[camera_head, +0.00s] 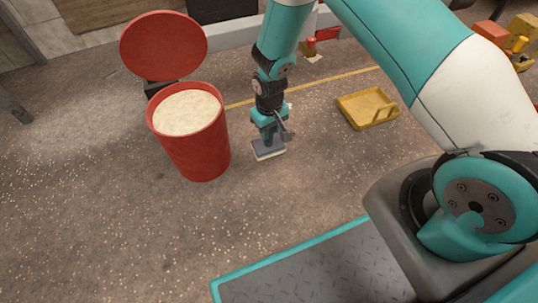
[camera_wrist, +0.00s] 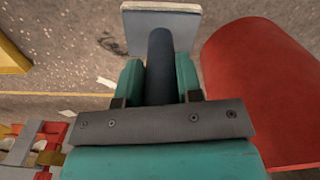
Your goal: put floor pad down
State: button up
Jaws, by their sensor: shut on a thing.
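The floor pad (camera_head: 268,150) is a flat, dark-topped block with a pale lower edge, at the centre of the head view. Its upright dark handle (camera_wrist: 160,62) sits between the teal fingers of my gripper (camera_wrist: 159,82) in the wrist view, with the pad's plate (camera_wrist: 184,29) beyond the fingertips. My gripper also shows in the head view (camera_head: 267,132), pointing down and shut on the handle. The pad is low, at or just above the floor; I cannot tell if it touches. My fingers partly hide the handle.
A red bin (camera_head: 197,152) full of pale granules stands close left of the pad, its round lid (camera_head: 163,45) raised behind. A yellow tray (camera_head: 368,108) lies to the right. Pale specks litter the concrete floor (camera_head: 110,220). A yellow line (camera_head: 335,83) crosses behind.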

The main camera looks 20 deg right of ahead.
jog(key=shift+f+b, duration=2.3)
jog(key=shift+f, duration=2.4)
jog(key=o, duration=0.8)
jog(key=shift+o, duration=0.2)
notch_tip(320, 180, up, 12)
jog(key=p, duration=0.8)
jog(key=shift+r, duration=0.15)
notch_tip(320, 180, up, 14)
jog(key=r+y, duration=0.1)
jog(key=y, duration=0.1)
send_over(270, 145)
jog(key=a, duration=0.3)
jog(key=s+a+r+n, duration=0.1)
jog(key=s+r+n, duration=0.1)
jog(key=s+r, duration=0.55)
jog(key=s+r+n+y, duration=0.2)
jog(key=s+r, duration=1.2)
jog(key=s, duration=0.1)
jog(key=shift+s+a, duration=0.35)
jog(key=shift+s, duration=0.05)
